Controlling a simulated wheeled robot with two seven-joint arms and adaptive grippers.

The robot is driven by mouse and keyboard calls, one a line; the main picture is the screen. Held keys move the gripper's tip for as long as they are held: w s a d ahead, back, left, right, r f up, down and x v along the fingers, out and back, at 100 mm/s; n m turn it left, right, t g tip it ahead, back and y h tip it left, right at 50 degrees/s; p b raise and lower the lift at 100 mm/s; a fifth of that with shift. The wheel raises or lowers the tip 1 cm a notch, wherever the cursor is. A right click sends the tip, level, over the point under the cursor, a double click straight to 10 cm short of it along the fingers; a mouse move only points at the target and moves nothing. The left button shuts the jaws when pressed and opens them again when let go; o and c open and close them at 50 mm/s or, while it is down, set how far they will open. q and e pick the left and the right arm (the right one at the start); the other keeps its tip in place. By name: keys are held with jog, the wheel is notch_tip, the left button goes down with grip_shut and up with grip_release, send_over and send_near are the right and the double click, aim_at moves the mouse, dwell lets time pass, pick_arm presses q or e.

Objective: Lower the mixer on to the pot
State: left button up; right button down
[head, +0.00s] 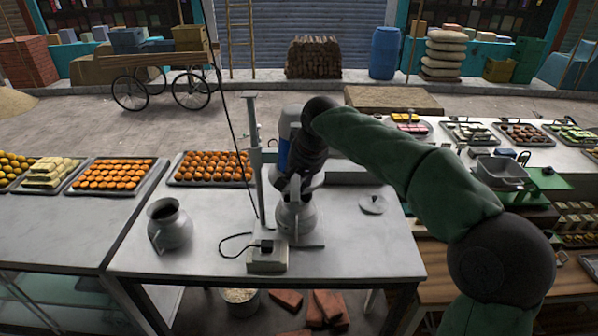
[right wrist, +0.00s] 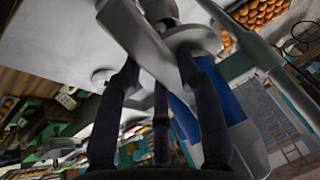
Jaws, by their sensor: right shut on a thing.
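The mixer (head: 284,150), a grey body with a blue band, hangs on an upright metal stand (head: 252,130) on the middle table. The metal pot (head: 297,222) stands on the stand's base below it. My right gripper (head: 291,190) is in front of the mixer, just above the pot, and hides much of both. In the right wrist view, my right gripper (right wrist: 158,65) has its dark fingers around a grey part beside the mixer's blue band (right wrist: 226,100). Whether the mixer touches the pot's rim is hidden. My left gripper is out of view.
A grey jug (head: 168,228) stands at the table's left. A round lid (head: 373,204) lies right of the pot. A corded box (head: 267,256) sits at the stand's front. A tray of orange sweets (head: 180,181) lies behind.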

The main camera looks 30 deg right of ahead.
notch_tip(320, 180, down, 7)
jog(key=b, duration=0.3)
jog(key=shift+s+a+f, duration=0.1)
jog(key=shift+f, duration=0.05)
jog(key=c, duration=0.8)
grip_release()
jog(key=shift+r, duration=0.2)
jog(key=v, duration=1.1)
jog(key=shift+s+r, duration=0.15)
jog(key=shift+r, duration=0.2)
